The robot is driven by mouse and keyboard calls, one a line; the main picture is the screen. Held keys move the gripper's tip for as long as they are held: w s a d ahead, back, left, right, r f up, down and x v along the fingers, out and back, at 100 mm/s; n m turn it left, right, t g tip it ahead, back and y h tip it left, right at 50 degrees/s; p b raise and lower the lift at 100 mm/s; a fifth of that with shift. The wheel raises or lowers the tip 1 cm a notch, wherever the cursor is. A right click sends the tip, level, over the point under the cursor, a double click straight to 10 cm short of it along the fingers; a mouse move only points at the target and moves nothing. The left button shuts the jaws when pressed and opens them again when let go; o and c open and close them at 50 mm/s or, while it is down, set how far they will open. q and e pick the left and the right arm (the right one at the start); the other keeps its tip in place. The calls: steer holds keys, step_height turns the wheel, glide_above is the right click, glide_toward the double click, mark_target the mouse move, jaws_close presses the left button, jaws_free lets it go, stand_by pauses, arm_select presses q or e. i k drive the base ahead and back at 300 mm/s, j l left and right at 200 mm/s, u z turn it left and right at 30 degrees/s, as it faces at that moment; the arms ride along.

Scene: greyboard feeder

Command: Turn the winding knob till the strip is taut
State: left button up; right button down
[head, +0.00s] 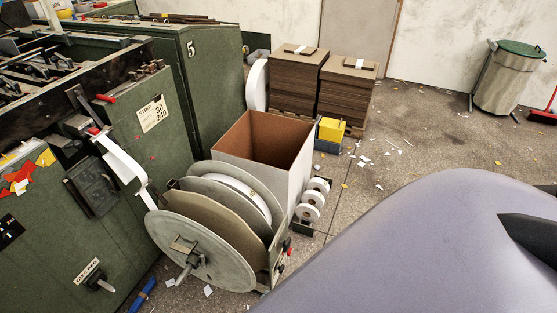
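A large reel with grey round flanges (205,258) stands on the floor beside the green machine. At the middle of its front flange is a metal hub with a short handle (184,262), which may be the winding knob. A white strip (122,163) comes from a red-tipped lever on the machine and slopes down to the reel's upper left. A white roll (244,190) sits between the rear flanges.
The green machine (115,235) fills the left. A white open box (290,165) stands behind the reel, with small white rolls (310,213) beside it. Brown board stacks (345,95) and a bin (505,85) stand farther back. Floor (400,140) is open, with paper scraps.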

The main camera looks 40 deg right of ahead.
mark_target(287, 245)
steer(key=l+u, duration=0.45)
steer(key=l, duration=0.3)
steer(key=l+u, duration=0.1)
steer(key=l, duration=0.3)
steer(key=k+l+u, duration=0.15)
steer(key=l, duration=0.2)
steer(key=l+u, duration=0.1)
steer(key=l, duration=0.3)
steer(key=k+l+u, duration=0.1)
steer(key=l, duration=0.25)
steer(key=k+l, duration=0.1)
steer(key=l, duration=0.3)
steer(key=k+l, duration=0.1)
steer(key=l, duration=0.3)
steer(key=k+l, duration=0.1)
steer(key=l, duration=0.25)
steer(key=k+l, duration=0.1)
steer(key=l, duration=0.3)
steer(key=k+l+u, duration=0.1)
steer(key=l, duration=0.3)
steer(key=k+l, duration=0.1)
steer(key=l, duration=0.3)
steer(key=i+l, duration=0.3)
